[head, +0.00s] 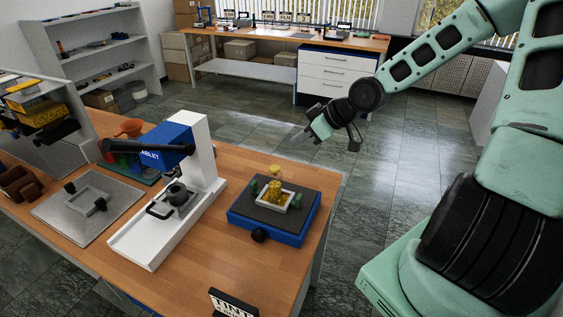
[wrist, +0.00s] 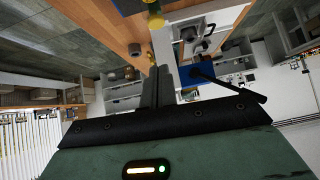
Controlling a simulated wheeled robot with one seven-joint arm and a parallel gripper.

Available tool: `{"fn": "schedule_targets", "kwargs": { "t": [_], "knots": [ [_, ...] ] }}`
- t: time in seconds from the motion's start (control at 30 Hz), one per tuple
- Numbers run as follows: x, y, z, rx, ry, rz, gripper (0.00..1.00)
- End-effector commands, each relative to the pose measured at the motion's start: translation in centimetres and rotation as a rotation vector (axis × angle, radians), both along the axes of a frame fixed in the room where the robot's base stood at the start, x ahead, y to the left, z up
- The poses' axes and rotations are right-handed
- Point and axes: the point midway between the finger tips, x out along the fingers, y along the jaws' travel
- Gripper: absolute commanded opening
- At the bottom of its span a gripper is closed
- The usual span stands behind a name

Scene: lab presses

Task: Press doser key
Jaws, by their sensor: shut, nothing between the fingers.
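A low blue device with a black top (head: 247,215) stands on the wooden bench near its right edge; I take it for the doser. A white frame with yellow contents sits on it, with small green parts at the sides and a black knob (head: 259,235) in front. I cannot tell which part is the key. In the wrist view its blue edge (wrist: 126,6) shows at the top, partly cut off. My gripper (head: 308,134) is shut and empty, in the air beyond the bench's right edge, apart from the device. Its fingers (wrist: 162,86) also show in the wrist view.
A white and blue tablet press (head: 205,150) with a black lever stands left of the device. A grey plate (head: 113,196) lies further left. A small black sign (head: 230,303) stands at the front. The bench (head: 265,270) is clear before the device.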

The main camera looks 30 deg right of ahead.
Motion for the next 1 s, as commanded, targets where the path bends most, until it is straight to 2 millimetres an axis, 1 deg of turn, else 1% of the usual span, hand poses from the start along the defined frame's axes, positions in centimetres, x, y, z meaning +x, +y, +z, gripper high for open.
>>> {"fn": "schedule_targets", "kwargs": {
  "t": [0.03, 0.5, 0.6, 0.73, 0.83, 1.0],
  "knots": [
    [0.4, 0.5, -0.7, -0.001, 0.001, 0.004, 0.00],
    [4.2, 3.2, -5.1, 0.000, 0.001, 0.004, 0.00],
    [4.0, 3.1, -6.7, 0.002, 0.004, 0.002, 0.00],
    [4.0, 3.1, -8.0, 0.003, 0.002, 0.001, 0.00],
    [4.0, 3.1, -8.6, 0.000, 0.001, 0.002, 0.00],
    [4.0, 3.0, -8.8, 0.000, 0.000, 0.000, 0.00]
  ]
}}
